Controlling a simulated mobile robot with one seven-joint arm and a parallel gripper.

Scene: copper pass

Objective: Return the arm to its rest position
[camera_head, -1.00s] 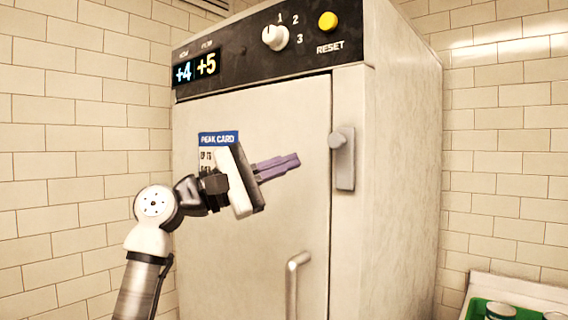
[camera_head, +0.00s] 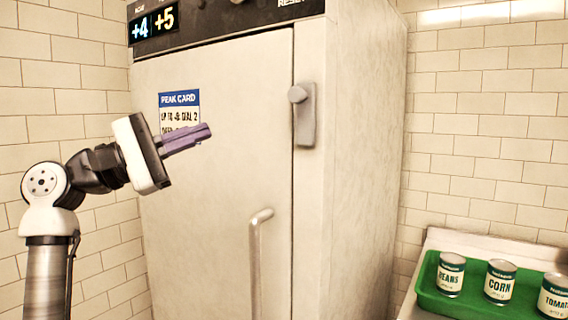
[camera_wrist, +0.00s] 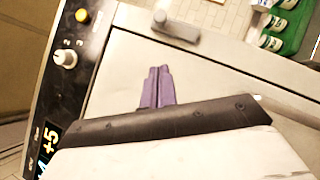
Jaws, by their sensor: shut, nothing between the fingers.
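My gripper (camera_head: 207,130) has purple fingers that are shut with nothing between them. In the head view it is at the left, in front of the cabinet door and overlapping the lower part of the peak card (camera_head: 179,99). The fingers point to the right. In the wrist view the gripper (camera_wrist: 159,70) shows its two fingers side by side against the pale door. My arm rises from the lower left corner and bends at the elbow. No contact between the fingers and the door can be made out.
The tall cabinet (camera_head: 215,210) has a grey latch (camera_head: 304,115) and a vertical handle (camera_head: 256,265). Its display (camera_head: 154,25) reads +4 and +5. A green tray (camera_head: 431,293) at the lower right holds cans of beans (camera_head: 450,275), corn (camera_head: 499,281) and tomato (camera_head: 554,297).

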